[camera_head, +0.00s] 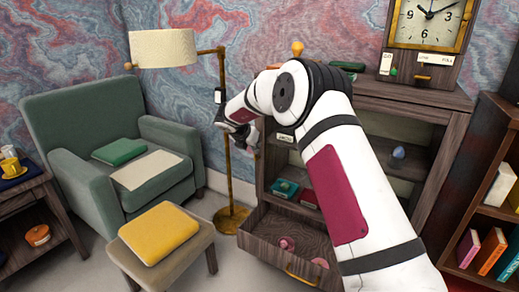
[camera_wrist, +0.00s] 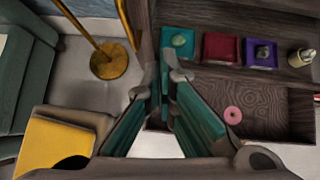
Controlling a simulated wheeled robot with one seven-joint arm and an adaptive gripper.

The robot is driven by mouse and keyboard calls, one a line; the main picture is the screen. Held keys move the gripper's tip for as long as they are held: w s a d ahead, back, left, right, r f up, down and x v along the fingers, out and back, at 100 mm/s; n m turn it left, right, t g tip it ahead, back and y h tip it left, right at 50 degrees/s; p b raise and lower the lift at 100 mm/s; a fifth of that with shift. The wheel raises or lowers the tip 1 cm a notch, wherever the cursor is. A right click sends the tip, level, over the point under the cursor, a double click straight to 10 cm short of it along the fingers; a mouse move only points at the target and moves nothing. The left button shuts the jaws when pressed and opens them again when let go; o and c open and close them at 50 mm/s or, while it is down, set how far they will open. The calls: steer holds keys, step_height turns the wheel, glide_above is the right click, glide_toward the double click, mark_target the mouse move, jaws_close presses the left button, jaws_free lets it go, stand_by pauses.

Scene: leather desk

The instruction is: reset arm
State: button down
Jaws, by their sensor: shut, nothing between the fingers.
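My arm (camera_head: 335,185) rises from the lower right of the head view and bends over toward the left. My gripper (camera_head: 245,138) hangs in front of the left side of the dark wooden cabinet, partly hidden behind my own arm. In the wrist view the gripper (camera_wrist: 166,78) has its fingertips together with nothing between them. It is over the left edge of the cabinet's open drawer (camera_wrist: 275,122), touching nothing that I can see. A pink ring (camera_wrist: 232,115) lies in that drawer.
Teal (camera_wrist: 178,42), red (camera_wrist: 221,47) and purple (camera_wrist: 259,52) trays sit on the cabinet shelf. A brass floor lamp (camera_head: 232,217), green armchair (camera_head: 85,175) and stool with a yellow cushion (camera_head: 160,232) stand left. A bookcase (camera_head: 490,140) stands right.

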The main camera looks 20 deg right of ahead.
steer(key=s+a+r+n+t+y, duration=0.1)
steer(key=a+r+n+t+y, duration=0.25)
steer(key=r, duration=0.65)
steer(key=s+a+r+n+t+h, duration=0.15)
steer(key=a+r+n, duration=0.25)
steer(key=r+n, duration=0.45)
steer(key=s+a+r+n+t+y, duration=0.2)
steer(key=s+a+r+n+y, duration=0.4)
steer(key=s+r+n, duration=0.25)
steer(key=s+a+f+n+g+y, duration=0.1)
steer(key=s+n+g, duration=0.1)
steer(key=s+n, duration=0.6)
steer(key=s+a+n+g+y, duration=0.1)
steer(key=s+a+n+g, duration=0.3)
steer(key=s, duration=0.7)
steer(key=s+d+f+n+g+h, duration=0.15)
steer(key=s+d+f+n, duration=0.3)
steer(key=s, duration=0.65)
steer(key=s+d+f+n+g+h+p, duration=0.1)
steer(key=s+d+f+n+g, duration=0.3)
steer(key=s, duration=0.8)
steer(key=s+d+f+n+g+h, duration=0.15)
steer(key=s+d+f+n, duration=0.35)
steer(key=s, duration=0.6)
step_height(320, 180, up, 18)
steer(key=m+t+p, duration=0.1)
steer(key=t+p, duration=0.2)
steer(key=p, duration=1.2)
steer(key=shift+d+m+t, duration=0.15)
steer(key=shift+m+t, duration=0.15)
